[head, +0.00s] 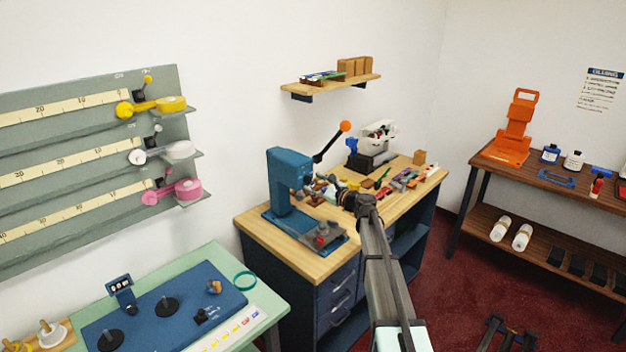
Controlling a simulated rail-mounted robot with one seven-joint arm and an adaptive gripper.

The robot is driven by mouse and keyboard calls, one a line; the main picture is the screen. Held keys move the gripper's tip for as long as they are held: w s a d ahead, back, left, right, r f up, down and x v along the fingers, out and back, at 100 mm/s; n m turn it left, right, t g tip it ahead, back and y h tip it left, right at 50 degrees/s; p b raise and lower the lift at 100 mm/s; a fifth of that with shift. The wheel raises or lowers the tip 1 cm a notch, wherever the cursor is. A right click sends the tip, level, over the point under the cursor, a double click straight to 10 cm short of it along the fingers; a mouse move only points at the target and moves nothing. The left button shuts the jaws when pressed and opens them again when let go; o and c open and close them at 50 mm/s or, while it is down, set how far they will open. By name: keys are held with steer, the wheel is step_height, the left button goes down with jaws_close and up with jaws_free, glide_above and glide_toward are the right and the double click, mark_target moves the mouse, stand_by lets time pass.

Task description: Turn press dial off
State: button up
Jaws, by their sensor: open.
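A blue press (284,180) stands at the left end of the wood-topped bench (270,258). A black lever with an orange knob (345,127) rises to its right. A grey fixture with a small reddish part (323,235) sits at the front of the press base. I cannot make out which part is the dial, or its setting. My gripper (347,198) is open over the bench, to the right of the press and apart from its column. Its fingertips are small and dark against the clutter behind them.
Many small coloured items (405,180) and a grey-white machine (378,138) crowd the bench behind my gripper. A green table (270,300) with a blue board (180,305) is at front left. A dark wood shelf unit (530,165) stands right. Red floor lies between.

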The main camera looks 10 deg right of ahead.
steer(key=shift+w+a, duration=0.4)
steer(key=shift+w, duration=0.2)
steer(key=shift+c, duration=0.3)
jaws_close()
